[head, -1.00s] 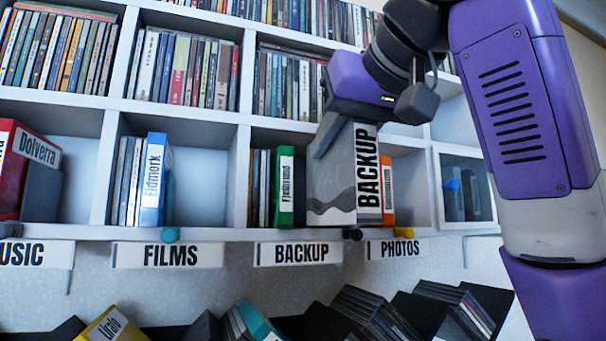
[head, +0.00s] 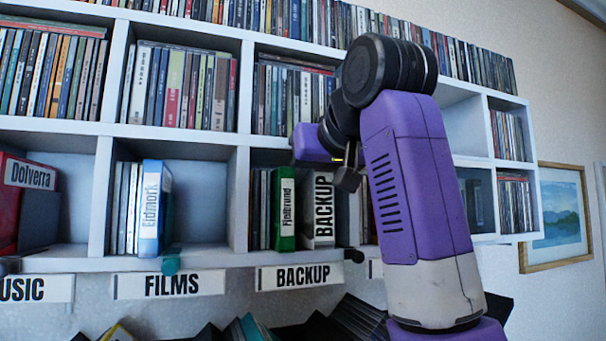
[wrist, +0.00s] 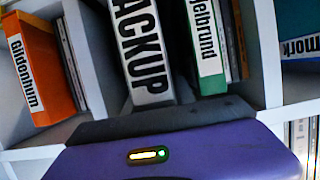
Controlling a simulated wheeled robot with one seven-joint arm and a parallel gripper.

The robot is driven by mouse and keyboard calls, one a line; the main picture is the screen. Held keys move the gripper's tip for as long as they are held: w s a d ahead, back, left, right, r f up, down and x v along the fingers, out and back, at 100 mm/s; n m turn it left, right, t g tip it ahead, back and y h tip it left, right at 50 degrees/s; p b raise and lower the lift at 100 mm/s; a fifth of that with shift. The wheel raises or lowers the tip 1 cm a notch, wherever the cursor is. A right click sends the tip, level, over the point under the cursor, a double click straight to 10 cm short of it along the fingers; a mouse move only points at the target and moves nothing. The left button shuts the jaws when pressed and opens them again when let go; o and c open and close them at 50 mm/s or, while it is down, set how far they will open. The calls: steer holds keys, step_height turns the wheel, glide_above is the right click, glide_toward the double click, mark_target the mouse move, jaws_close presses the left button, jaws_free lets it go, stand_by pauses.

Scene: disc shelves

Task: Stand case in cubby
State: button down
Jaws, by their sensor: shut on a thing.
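The case is a white and grey box with BACKUP on its spine (head: 324,208). It stands upright in the cubby above the BACKUP label (head: 300,277), right of a green case (head: 285,208). In the wrist view the BACKUP case (wrist: 146,60) is between the green case (wrist: 206,50) and a cubby divider. My gripper (head: 335,172) is at the cubby front, shut on the case; my arm covers its right side in the head view. The fingertips are hidden in both views.
The FILMS cubby (head: 205,200) at left holds a blue case (head: 152,208) and thin cases, with free room at its right. An orange case (wrist: 42,70) stands in the cubby across the divider. Full disc shelves (head: 180,85) lie above.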

steer(key=shift+w+a+p, duration=0.25)
steer(key=shift+w+p, duration=0.35)
steer(key=shift+w, duration=0.3)
steer(key=shift+f, duration=0.15)
steer(key=shift+f, duration=0.15)
steer(key=c, duration=1.3)
jaws_free()
